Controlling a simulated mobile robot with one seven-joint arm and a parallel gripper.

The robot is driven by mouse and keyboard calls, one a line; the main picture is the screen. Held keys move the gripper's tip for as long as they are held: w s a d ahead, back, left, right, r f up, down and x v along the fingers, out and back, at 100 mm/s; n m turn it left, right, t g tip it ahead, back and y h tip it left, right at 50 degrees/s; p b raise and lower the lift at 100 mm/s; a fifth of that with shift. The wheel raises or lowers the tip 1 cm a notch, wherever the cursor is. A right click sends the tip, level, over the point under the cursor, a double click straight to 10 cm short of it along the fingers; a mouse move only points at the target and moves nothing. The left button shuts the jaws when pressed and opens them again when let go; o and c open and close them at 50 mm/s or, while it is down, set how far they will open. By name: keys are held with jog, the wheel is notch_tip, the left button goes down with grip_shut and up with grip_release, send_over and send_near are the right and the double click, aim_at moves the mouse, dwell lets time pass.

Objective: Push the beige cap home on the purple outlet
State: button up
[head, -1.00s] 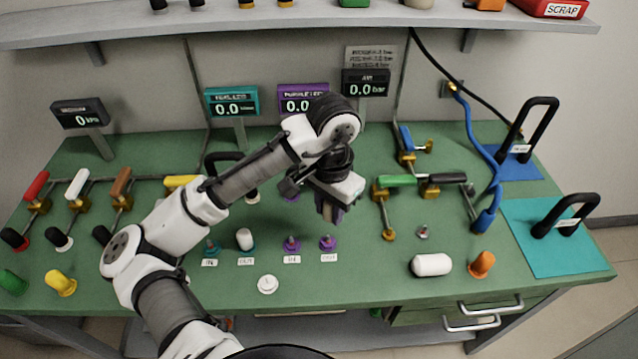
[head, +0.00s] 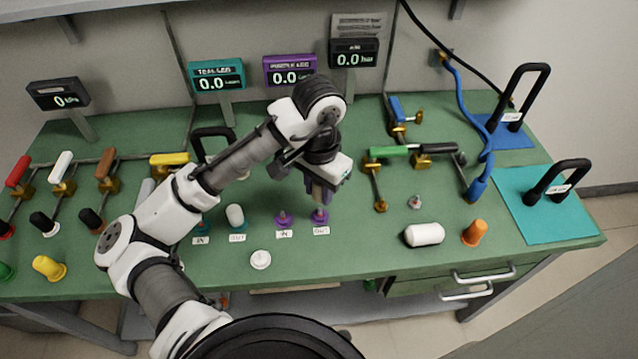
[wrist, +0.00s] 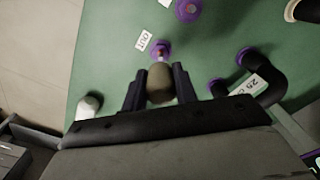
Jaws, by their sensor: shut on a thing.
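The purple outlet (head: 320,216) with the OUT label stands on the green bench, left of the bench's middle right. It also shows in the wrist view (wrist: 161,51), its stub pointing toward my gripper. My gripper (head: 322,198) is just above and behind it in the head view. In the wrist view my gripper (wrist: 158,88) is shut on the beige cap (wrist: 160,82), which sits between the two dark fingers. The cap appears close to the outlet but apart from it in the wrist view. In the head view the fingers hide the cap.
The purple inlet (head: 284,219) stands just left of the outlet. A teal outlet with a white cap (head: 235,215) is further left. A white round piece (head: 260,259), a white cylinder (head: 424,235) and an orange cap (head: 475,232) are near the front edge.

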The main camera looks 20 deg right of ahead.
aim_at(318, 210)
jog(key=shift+f+b, duration=0.75)
jog(key=shift+f, duration=0.75)
jog(key=shift+p, duration=0.8)
dwell(0.5)
jog(key=shift+f+b, duration=1.15)
jog(key=shift+f, duration=0.65)
jog(key=o, duration=1)
jog(key=shift+o, duration=0.2)
jog(key=shift+r, duration=0.15)
notch_tip(318, 210, up, 14)
jog(key=shift+f+p, duration=0.15)
jog(key=shift+p, duration=0.15)
